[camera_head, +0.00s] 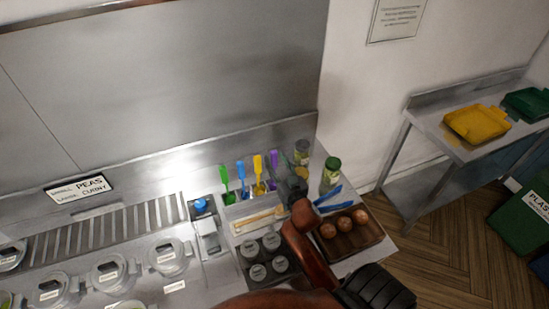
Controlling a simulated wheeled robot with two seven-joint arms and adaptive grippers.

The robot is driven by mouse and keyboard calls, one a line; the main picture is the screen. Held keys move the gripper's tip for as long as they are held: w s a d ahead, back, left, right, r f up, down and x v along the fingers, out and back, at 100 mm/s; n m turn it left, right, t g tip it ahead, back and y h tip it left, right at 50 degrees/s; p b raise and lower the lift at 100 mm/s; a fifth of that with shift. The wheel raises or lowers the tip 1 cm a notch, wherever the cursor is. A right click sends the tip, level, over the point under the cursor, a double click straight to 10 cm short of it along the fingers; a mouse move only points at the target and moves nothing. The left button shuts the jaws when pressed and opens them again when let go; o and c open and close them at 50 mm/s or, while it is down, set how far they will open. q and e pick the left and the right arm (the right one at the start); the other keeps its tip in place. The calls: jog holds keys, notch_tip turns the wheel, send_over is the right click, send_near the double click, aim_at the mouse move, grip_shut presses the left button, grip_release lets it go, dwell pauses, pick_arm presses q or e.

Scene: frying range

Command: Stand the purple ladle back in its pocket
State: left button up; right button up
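The purple ladle (274,160) shows as a narrow upright purple strip at the right end of a row of coloured utensils, against the back splash. Its lower part is hidden or too small to make out, so I cannot tell whether it sits in a pocket. My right gripper (291,180) is dark and small, just right of the purple ladle, at the end of my red-brown arm. Its fingers blend with the things behind, and I cannot tell whether they touch the ladle. My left gripper is out of view.
Green (226,182), blue (241,174) and yellow (258,170) utensils stand left of the purple one. A green-capped jar (330,176), blue tongs (328,196) and a brown tray (349,243) with round brown items lie right.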

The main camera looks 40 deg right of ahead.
jog(key=b+v, duration=0.1)
jog(key=v, duration=0.9)
jog(key=shift+r, duration=0.1)
